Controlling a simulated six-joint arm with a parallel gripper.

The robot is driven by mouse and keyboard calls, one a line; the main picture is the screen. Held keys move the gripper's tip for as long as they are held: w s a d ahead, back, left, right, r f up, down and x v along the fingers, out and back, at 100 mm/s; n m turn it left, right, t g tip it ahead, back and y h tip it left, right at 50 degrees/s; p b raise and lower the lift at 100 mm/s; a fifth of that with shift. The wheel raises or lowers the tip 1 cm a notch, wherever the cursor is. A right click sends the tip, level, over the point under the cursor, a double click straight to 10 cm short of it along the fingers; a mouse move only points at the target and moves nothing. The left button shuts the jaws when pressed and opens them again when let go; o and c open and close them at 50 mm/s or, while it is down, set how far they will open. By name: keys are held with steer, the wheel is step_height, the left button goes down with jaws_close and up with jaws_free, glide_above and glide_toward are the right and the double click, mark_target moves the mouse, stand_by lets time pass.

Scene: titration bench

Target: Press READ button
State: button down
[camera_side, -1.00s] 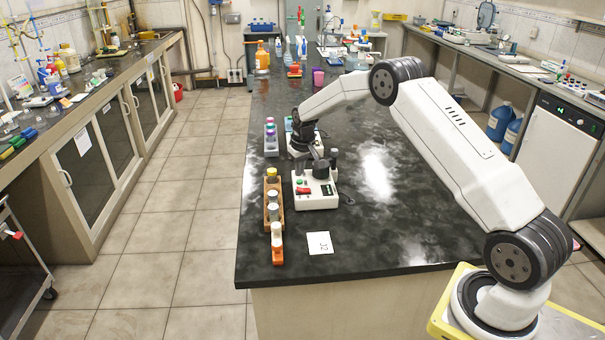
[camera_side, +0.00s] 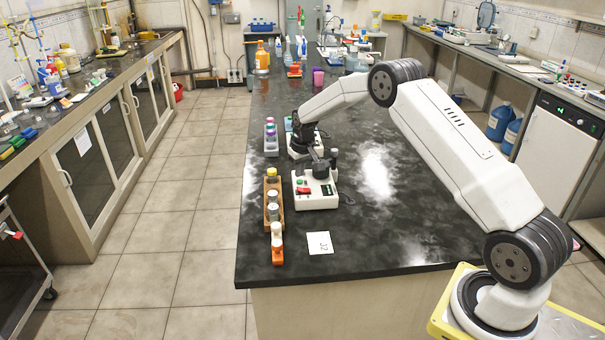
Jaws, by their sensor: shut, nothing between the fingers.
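A white bench instrument (camera_side: 318,200) stands on the black bench, with a green round button and a red part on its sloped front. A second white device (camera_side: 296,155) stands just behind it, mostly hidden by my wrist. No READ label is legible at this size, so I cannot tell which button is READ. I cannot tell whether the fingertips touch the instrument.
An orange rack (camera_side: 273,208) with capped vials stands left of the instrument, and a grey vial rack (camera_side: 271,140) behind it. An orange-based white piece (camera_side: 277,246) and a white card (camera_side: 320,243) lie in front. The bench to the right is clear under my arm.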

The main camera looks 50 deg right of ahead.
mark_target(300, 181)
steer(key=shift+f, duration=0.9)
stand_by(0.6)
steer(key=shift+r, duration=3.8)
steer(key=shift+a, duration=0.1)
steer(key=s+a+r+n, duration=0.2)
steer(key=s+a+r, duration=0.1)
steer(key=s+a, duration=1.35)
steer(key=s, duration=0.4)
steer(key=s+a+f+n, duration=0.1)
steer(key=s+a, duration=0.2)
steer(key=s, duration=0.5)
steer(key=shift+s+a+t, duration=0.25)
steer(key=shift+a+t, duration=0.1)
steer(key=shift+t, duration=0.05)
